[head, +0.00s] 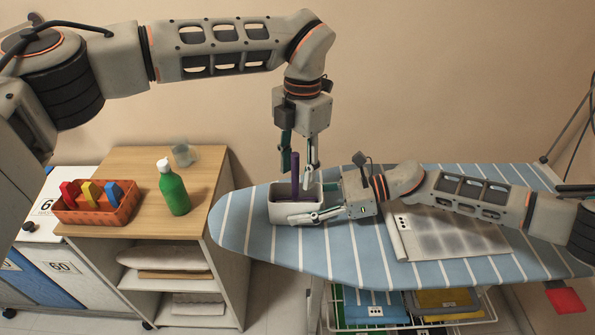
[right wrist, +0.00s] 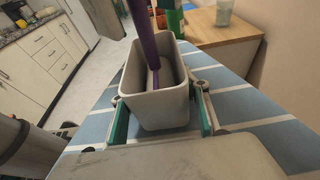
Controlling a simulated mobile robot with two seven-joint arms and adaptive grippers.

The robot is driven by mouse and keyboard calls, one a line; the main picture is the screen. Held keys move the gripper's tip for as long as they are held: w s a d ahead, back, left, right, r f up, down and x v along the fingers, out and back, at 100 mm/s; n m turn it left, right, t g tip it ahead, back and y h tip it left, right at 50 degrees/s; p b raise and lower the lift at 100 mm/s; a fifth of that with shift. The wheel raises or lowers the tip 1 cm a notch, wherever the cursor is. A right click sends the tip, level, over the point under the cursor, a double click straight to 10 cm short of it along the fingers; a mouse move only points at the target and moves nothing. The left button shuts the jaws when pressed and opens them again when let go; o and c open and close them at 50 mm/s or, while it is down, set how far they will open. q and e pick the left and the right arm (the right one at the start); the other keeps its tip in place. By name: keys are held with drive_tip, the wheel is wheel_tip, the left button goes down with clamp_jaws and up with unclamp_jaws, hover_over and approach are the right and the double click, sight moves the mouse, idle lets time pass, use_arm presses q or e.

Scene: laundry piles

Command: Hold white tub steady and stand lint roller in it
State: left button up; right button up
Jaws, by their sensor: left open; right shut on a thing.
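The white tub (head: 283,213) stands on the left end of the ironing board. The purple lint roller (head: 295,174) stands in it, its upper part above the rim. In the right wrist view the roller (right wrist: 155,62) reaches into the tub (right wrist: 150,108) and looks slightly tilted; its lower end is partly hidden by the near wall. My left gripper (head: 299,164) is open above the tub, its fingers either side of the roller's upper part. My right gripper (head: 312,203) is shut on the tub from the right, with its green-padded fingers (right wrist: 163,124) along two opposite sides.
The blue striped ironing board (head: 257,232) has a grey cloth (head: 450,232) to the right. A wooden-topped shelf unit (head: 140,165) at left holds a green bottle (head: 174,190), a glass (head: 182,153) and an orange basket (head: 100,212). A wire rack (head: 408,323) with folded cloths is below the board.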

sight(297, 153)
use_arm(q)
drive_tip(key=shift+r, duration=2.6)
use_arm(e)
drive_tip(key=o, duration=0.9)
drive_tip(key=shift+d, duration=0.1)
